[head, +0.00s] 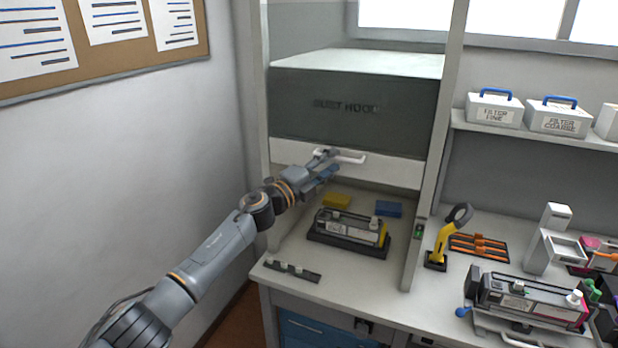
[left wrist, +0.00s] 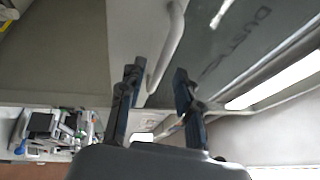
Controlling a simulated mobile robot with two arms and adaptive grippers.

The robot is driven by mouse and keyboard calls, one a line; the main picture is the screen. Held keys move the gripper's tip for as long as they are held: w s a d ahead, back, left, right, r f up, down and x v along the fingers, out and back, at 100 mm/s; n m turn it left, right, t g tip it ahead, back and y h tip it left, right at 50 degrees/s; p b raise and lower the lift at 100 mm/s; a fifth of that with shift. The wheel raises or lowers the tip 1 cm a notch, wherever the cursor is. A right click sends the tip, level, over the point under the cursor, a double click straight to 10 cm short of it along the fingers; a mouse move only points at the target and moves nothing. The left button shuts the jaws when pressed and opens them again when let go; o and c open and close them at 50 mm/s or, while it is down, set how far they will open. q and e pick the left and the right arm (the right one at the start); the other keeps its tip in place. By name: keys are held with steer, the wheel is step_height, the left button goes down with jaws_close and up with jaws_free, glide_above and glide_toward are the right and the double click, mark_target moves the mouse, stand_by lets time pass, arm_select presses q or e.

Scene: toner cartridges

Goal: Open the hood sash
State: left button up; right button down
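The hood sash is a dark panel (head: 350,104) marked "DUST HOOD", with a pale bottom rail (head: 400,174) carrying a light bar handle (head: 352,158). The rail stands above the bench, with an open gap below it. My left gripper (head: 325,160) is at the left part of the handle. In the left wrist view, its two fingers (left wrist: 158,82) are spread apart, and the handle (left wrist: 172,45) runs down into the space between them. Whether either finger touches the handle I cannot tell. My right gripper is in neither view.
Under the sash, a toner cartridge (head: 348,228) sits in a dark tray, near a yellow block (head: 337,200) and a blue block (head: 388,209). Hood posts flank the opening. Right of the hood are a yellow-handled tool (head: 447,240) and another cartridge unit (head: 528,300).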

arm_select(q)
steer(key=v, duration=1)
steer(key=shift+s, duration=0.3)
steer(key=shift+a, duration=0.15)
